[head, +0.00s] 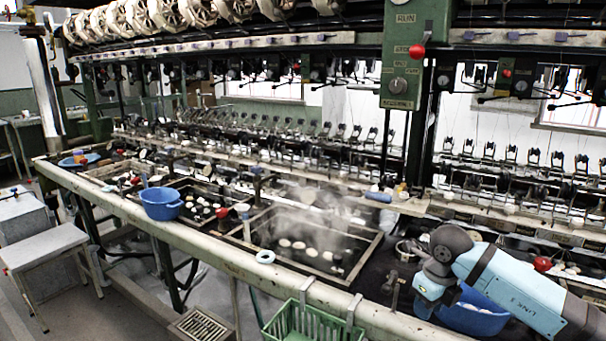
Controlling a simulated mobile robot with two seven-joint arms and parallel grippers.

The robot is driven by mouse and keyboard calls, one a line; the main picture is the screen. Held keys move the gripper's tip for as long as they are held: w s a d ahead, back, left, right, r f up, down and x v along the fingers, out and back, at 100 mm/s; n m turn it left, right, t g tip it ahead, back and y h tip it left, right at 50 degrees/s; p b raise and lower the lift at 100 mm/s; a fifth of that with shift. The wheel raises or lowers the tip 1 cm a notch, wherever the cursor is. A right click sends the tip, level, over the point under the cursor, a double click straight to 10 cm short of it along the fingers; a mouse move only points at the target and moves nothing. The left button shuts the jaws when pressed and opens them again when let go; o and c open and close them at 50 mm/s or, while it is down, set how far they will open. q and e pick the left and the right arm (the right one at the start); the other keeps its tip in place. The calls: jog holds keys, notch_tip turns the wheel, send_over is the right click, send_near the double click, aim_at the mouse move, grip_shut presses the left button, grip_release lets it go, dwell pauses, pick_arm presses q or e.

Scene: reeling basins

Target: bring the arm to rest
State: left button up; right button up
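My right arm (510,285) comes in from the lower right, over the front of the basin bench (240,255). My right gripper (430,298) points down beside a blue bowl (475,318) at the lower right. Its fingers are not clear, so I cannot tell whether it is open or shut, or whether it touches the bowl. The arm covers part of this bowl. My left gripper is not in view.
A steaming basin (310,245) with several pale cocoons lies mid-bench. Another blue bowl (161,203) stands on the left front edge. A green basket (313,322) hangs at the front. A control post (410,60) with a red knob rises behind.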

jog(key=s+a+f+g+y, duration=0.1)
jog(key=s+a+f+y, duration=0.35)
jog(key=a, duration=0.55)
jog(key=s+a+r+m+t+y, duration=0.3)
jog(key=s+a+m+t+y, duration=0.2)
jog(key=s+a+m+y, duration=0.65)
jog(key=d+f+m+t+h, duration=0.8)
jog(key=m+t, duration=0.4)
jog(key=m, duration=0.7)
jog(key=s+d+f+m+g+h, duration=0.3)
jog(key=s+f+m, duration=0.1)
jog(key=s+f, duration=0.2)
jog(key=s+d+f+m+g+h, duration=0.2)
jog(key=s+f+m+g, duration=0.1)
jog(key=s+f+m, duration=0.25)
pick_arm(q)
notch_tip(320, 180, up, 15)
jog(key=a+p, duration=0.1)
jog(key=p, duration=1.8)
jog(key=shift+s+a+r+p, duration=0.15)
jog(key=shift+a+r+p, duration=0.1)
jog(key=shift+p, duration=0.1)
pick_arm(e)
notch_tip(320, 180, up, 14)
jog(key=s+d+n, duration=0.1)
jog(key=s, duration=0.1)
jog(key=shift+s+d, duration=0.2)
jog(key=shift+d, duration=0.05)
